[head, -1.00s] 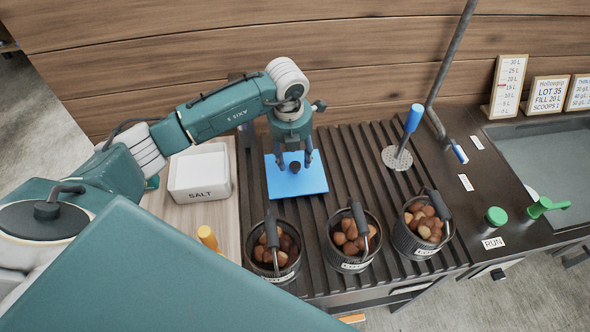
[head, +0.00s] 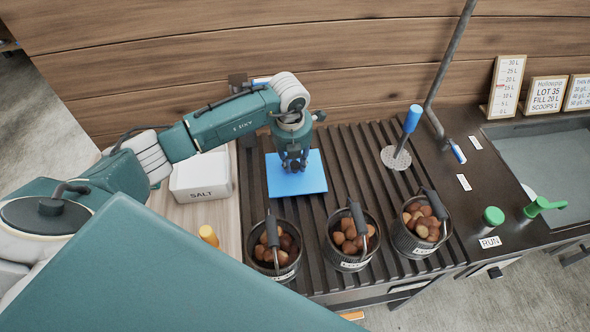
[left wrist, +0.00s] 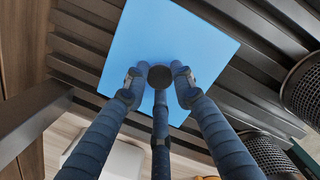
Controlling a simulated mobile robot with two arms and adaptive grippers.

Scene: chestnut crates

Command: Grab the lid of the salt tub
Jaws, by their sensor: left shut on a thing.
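The lid (head: 312,178) is a flat blue square with a dark round knob, lying on the dark slatted rack. In the left wrist view the lid (left wrist: 200,45) fills the upper middle, with its knob (left wrist: 160,77) between the fingers. My left gripper (head: 294,165) points down over the lid and is shut on the knob; in the head view its fingers mostly hide the knob. The white salt tub (head: 203,192), labelled SALT, stands left of the lid on a pale wooden board. My right gripper is not in view.
Several baskets of chestnuts stand along the rack's front, such as the near left one (head: 273,252). A blue-handled skimmer (head: 411,120) stands right of the lid. An orange-capped item (head: 208,235) is below the tub. A sink (head: 555,160) lies far right.

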